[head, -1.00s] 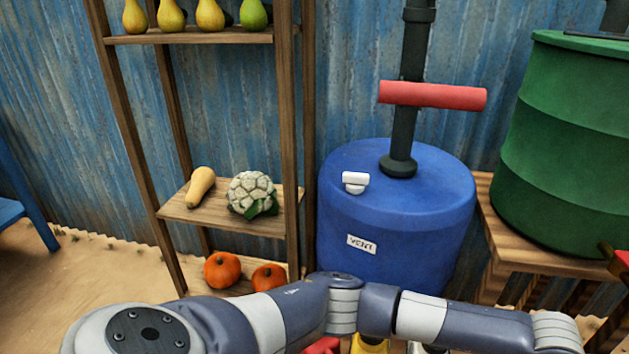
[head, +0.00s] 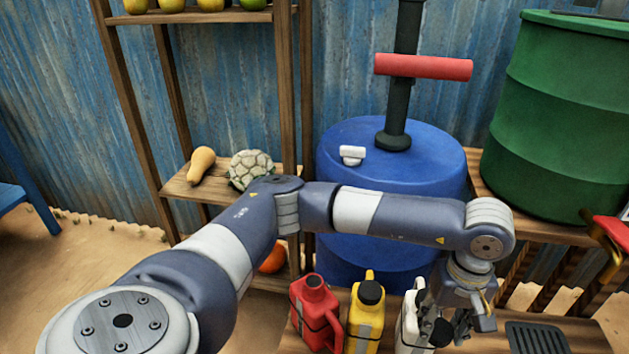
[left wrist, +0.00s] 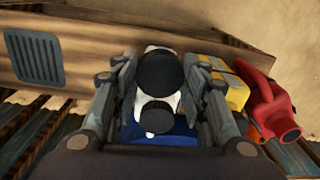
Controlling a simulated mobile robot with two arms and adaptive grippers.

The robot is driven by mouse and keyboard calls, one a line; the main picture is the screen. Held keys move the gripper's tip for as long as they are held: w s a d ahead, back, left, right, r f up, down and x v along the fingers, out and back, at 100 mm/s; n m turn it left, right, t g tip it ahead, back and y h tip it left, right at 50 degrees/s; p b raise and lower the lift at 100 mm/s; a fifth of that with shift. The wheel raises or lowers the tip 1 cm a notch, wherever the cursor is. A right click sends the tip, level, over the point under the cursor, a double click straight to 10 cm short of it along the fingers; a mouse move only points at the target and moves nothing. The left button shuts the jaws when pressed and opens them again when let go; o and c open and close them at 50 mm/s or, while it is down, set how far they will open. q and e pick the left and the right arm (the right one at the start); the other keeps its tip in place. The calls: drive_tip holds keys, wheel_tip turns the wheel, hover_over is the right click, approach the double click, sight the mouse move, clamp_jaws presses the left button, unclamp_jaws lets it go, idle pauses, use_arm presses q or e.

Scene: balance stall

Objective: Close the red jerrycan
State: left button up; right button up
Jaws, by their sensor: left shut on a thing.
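The red jerrycan (head: 313,312) stands left of the other jerrycans, upright, its neck uncapped with a dark opening. It also shows at the right of the left wrist view (left wrist: 272,105). My left gripper (head: 440,328) is shut on a round black cap (left wrist: 160,72), which sits between its fingers. The gripper is at the white jerrycan (head: 408,322), to the right of the red one. A smaller black disc (left wrist: 156,117) shows beyond the held cap; I cannot tell whether it is a cap or an opening. My right gripper is not in view.
A yellow jerrycan (head: 364,325) with a black cap stands between the red and white ones. A blue drum (head: 385,170) with a pump stands behind. A dark grille (head: 535,338) lies to the right. A green barrel (head: 567,120) is at back right.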

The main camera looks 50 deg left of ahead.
use_arm(q)
drive_tip(key=s+a+r+m, duration=0.1)
drive_tip(key=a+r+m, duration=0.5)
drive_tip(key=m, duration=0.2)
drive_tip(key=shift+a, duration=0.3)
drive_tip(key=shift+s, duration=0.1)
